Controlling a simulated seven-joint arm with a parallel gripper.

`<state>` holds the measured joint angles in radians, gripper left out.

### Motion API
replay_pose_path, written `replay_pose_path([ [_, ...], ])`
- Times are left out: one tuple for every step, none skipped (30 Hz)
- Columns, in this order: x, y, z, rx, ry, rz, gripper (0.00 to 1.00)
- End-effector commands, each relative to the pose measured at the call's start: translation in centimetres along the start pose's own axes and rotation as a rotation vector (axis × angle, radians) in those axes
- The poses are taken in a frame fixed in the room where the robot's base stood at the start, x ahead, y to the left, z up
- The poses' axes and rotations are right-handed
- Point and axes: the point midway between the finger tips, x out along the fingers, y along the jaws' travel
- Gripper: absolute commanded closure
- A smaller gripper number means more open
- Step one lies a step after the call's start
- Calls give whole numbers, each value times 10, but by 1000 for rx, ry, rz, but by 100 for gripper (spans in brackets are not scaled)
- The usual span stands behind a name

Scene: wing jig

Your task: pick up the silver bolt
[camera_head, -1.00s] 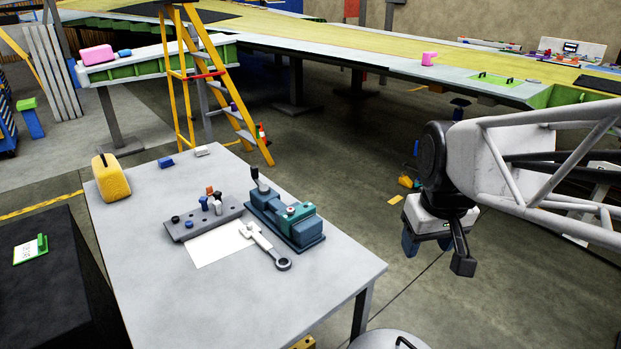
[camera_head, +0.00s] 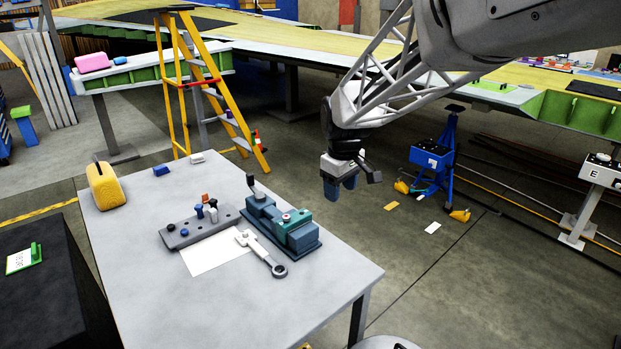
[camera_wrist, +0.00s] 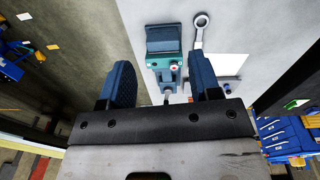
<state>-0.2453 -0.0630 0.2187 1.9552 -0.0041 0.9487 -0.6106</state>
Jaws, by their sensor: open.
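A grey rack (camera_head: 180,235) lies on the table and holds several small upright pegs. A pale, silvery one (camera_head: 213,215) stands near the rack's right end, close to an orange and a blue one; it is too small to tell surely that it is the silver bolt. My gripper (camera_head: 339,190) is open and empty, in the air beyond the table's right edge, right of the rack and vise and apart from both. In the wrist view my gripper (camera_wrist: 160,68) has its two blue fingers spread. The rack is mostly hidden there behind the right finger.
A blue-green vise (camera_head: 290,232) with an upright handle stands beside the rack. A ring-ended wrench (camera_head: 262,253) lies partly on a white sheet (camera_head: 215,255). A yellow block (camera_head: 106,186) sits at the table's far left corner. The table's (camera_head: 325,290) front right is clear.

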Motion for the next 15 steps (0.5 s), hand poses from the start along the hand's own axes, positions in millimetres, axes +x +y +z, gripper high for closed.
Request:
replay_pose_path([
  [8,2,-15,-28,-5,-5,43],
  [11,3,-23,-48,-7,-7,43],
  [16,4,-34,-72,-10,-10,43],
  [21,5,-42,-91,-12,-12,43],
  [25,6,-50,-109,-14,-15,43],
  [31,7,-60,-134,-17,-18,43],
  [36,7,-68,-152,-20,-21,43],
  [40,8,-76,-171,-22,-23,43],
  [47,8,-87,-196,-24,-26,43],
  [51,8,-95,-214,-26,-28,43],
  [56,9,-102,-232,-28,-31,43],
  [63,9,-113,-257,-31,-34,43],
  [68,8,-121,-276,-33,-37,43],
  [74,8,-129,-294,-35,-39,43],
  [81,7,-139,-319,-37,-43,43],
])
